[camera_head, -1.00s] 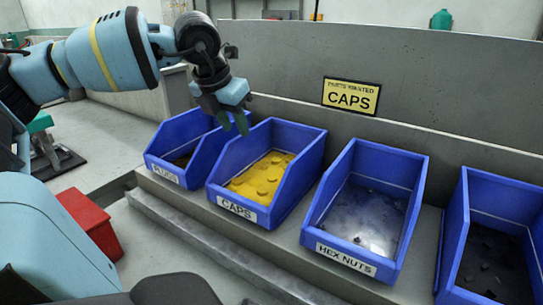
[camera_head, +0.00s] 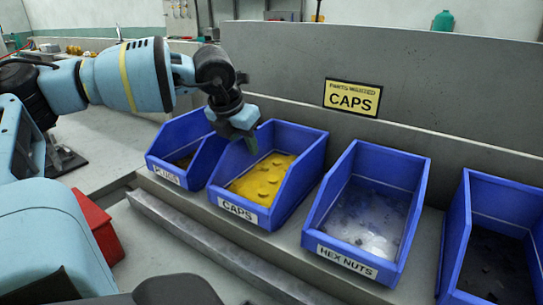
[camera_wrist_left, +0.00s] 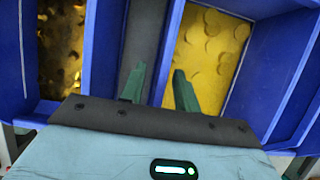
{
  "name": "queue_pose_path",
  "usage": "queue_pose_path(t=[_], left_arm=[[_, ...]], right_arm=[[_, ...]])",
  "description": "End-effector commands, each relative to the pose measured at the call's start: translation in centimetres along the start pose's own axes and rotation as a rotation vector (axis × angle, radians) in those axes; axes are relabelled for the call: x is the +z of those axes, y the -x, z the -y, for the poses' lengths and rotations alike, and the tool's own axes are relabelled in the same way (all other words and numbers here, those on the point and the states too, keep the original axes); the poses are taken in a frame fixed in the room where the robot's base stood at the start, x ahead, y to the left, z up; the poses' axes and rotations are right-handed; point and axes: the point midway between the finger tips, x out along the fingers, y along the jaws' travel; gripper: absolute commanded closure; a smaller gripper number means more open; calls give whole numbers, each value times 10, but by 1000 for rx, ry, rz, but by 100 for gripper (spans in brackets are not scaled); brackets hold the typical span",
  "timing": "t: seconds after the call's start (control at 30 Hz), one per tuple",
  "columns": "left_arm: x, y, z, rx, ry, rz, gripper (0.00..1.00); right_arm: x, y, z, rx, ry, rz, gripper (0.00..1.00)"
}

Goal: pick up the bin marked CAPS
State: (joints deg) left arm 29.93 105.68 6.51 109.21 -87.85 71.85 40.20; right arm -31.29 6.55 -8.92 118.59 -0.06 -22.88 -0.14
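The blue bin marked CAPS (camera_head: 297,185) stands on the grey ledge with yellow caps (camera_head: 263,178) inside and a white label on its front. My left gripper (camera_head: 250,145) is over the rear left part of this bin. The left wrist view shows its two green fingers (camera_wrist_left: 158,86) apart with nothing between the tips. One finger is over the grey gap between two bins, the other over the yellow caps. The CAPS bin's side wall (camera_wrist_left: 168,45) runs between their lines; I cannot tell the height above it. My right gripper is not in view.
A blue bin (camera_head: 172,172) stands close on the left. The HEX NUTS bin (camera_head: 312,218) is on the right, with another blue bin (camera_head: 455,245) beyond it. A yellow CAPS sign (camera_head: 352,97) hangs on the grey panel behind. A red box (camera_head: 105,235) is at lower left.

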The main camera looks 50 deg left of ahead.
Motion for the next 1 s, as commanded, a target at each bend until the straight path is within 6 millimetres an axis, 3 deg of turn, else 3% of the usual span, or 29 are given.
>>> queue_pose_path(t=[0.03,0.23,1.0], left_arm=[[0,0,0,0,0,0,76],[0,0,0,0,0,0,100],[0,0,0,0,0,-1,100]], right_arm=[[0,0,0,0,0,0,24],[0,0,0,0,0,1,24],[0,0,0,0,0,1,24]])
